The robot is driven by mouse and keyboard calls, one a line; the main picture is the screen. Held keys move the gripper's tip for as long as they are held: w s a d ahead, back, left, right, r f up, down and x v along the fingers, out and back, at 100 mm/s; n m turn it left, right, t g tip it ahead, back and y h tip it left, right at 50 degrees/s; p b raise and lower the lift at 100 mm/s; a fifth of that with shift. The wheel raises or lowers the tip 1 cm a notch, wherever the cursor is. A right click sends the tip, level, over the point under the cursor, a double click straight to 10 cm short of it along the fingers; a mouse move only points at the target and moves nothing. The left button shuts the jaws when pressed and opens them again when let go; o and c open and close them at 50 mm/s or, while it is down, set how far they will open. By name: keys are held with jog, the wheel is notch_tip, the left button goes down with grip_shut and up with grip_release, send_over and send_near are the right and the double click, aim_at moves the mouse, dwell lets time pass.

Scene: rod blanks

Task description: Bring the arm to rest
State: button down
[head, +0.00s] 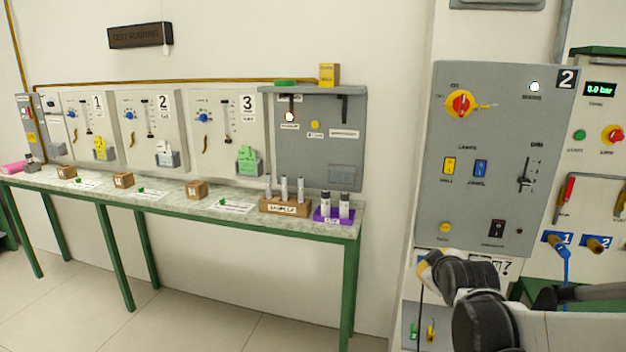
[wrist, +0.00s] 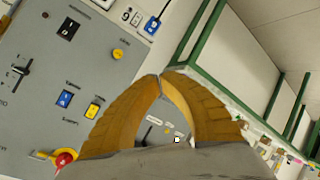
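My arm (head: 485,310) reaches in from the lower right in the head view, bent in front of the lower part of the grey number 2 panel (head: 490,150). A small orange part of my gripper (head: 427,268) shows at the panel's lower left corner; the rest is hidden behind the arm. In the wrist view the two orange fingers of my gripper (wrist: 162,75) curve together and meet at their tips. Nothing is held between them. The grey panel (wrist: 110,50) fills the left of the wrist view, tilted.
A green-legged bench (head: 225,203) runs along the wall, with a wooden rack of rods (head: 285,205) and a purple holder (head: 333,218) near its right end. The panel carries a red rotary switch (head: 460,103). The floor left of my arm is clear.

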jog(key=s+a+f+m+g+y, duration=0.1)
jog(key=s+a+m+g, duration=0.1)
jog(key=s, duration=1.2)
jog(key=s+a+f+m+g+y, duration=0.1)
jog(key=s+a, duration=0.5)
jog(key=s, duration=0.8)
jog(key=f+m+g, duration=0.1)
jog(key=m+g, duration=0.1)
jog(key=m, duration=0.1)
jog(key=shift+s+a+m, duration=0.25)
jog(key=shift+a+m, duration=0.15)
